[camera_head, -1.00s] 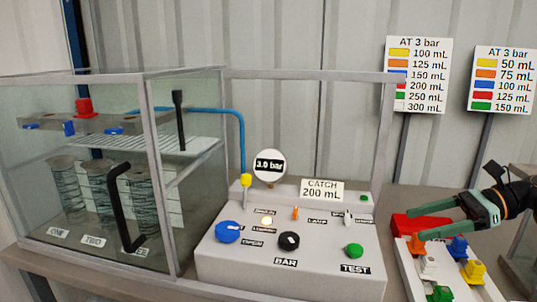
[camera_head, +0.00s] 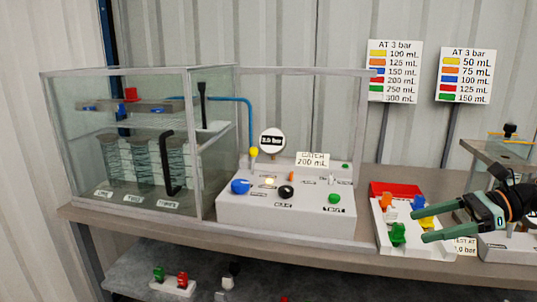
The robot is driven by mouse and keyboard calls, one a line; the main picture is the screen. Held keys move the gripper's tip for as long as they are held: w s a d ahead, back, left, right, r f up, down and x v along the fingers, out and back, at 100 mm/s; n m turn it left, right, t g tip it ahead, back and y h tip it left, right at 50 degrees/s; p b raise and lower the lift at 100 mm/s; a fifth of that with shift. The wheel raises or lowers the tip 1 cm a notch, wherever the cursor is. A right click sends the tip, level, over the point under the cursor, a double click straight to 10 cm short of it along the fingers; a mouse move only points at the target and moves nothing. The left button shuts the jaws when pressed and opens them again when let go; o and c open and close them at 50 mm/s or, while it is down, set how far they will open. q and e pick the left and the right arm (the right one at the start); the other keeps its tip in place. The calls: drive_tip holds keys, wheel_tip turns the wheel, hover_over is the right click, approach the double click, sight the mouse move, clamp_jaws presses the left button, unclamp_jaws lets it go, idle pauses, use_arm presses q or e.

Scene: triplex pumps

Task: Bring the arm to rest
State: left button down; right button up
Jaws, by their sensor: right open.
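My right gripper (camera_head: 440,222) comes in from the right edge in the head view. Its two green fingers are spread apart and point left, with nothing between them. It hangs in front of a white rack (camera_head: 384,240) of coloured nozzles at the right of the bench. In the rack I see an orange nozzle (camera_head: 387,200), a blue one (camera_head: 418,202), a green one (camera_head: 398,234) and a yellow one partly hidden by the fingers. My left gripper is not in view.
A control panel (camera_head: 310,217) with coloured knobs and a gauge (camera_head: 272,141) stands mid-bench. A glass-walled pump enclosure (camera_head: 90,160) is at left. Chart signs (camera_head: 394,72) stand behind. A small rack (camera_head: 172,287) with green and red pieces sits on the lower shelf.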

drive_tip(key=w+a+f+m+t+y, duration=0.1)
drive_tip(key=a+f+m+t+y, duration=0.1)
drive_tip(key=a+f+m, duration=0.4)
drive_tip(key=a+f+m+t+y, duration=0.2)
drive_tip(key=a+f+m+y, duration=0.15)
drive_tip(key=a, duration=0.55)
drive_tip(key=s+a+f+m+t+h, duration=0.3)
drive_tip(key=f+m+t+h, duration=0.45)
drive_tip(key=m, duration=0.95)
drive_tip(key=s+f+m+g+h, duration=0.6)
drive_tip(key=s+f+m+h, duration=0.2)
drive_tip(key=s+f+m, duration=1.5)
use_arm(q)
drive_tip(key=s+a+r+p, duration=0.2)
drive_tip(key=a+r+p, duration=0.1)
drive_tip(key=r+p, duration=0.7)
drive_tip(key=p, duration=0.4)
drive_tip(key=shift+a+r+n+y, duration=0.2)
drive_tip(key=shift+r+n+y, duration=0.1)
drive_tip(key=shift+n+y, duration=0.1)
use_arm(e)
wheel_tip(320, 180, up, 12)
drive_tip(key=s+d+t, duration=0.1)
drive_tip(key=s+d, duration=0.1)
drive_tip(key=shift+d+f+h, duration=0.2)
drive_tip(key=shift+d+h, duration=0.1)
drive_tip(key=shift+h, duration=0.1)
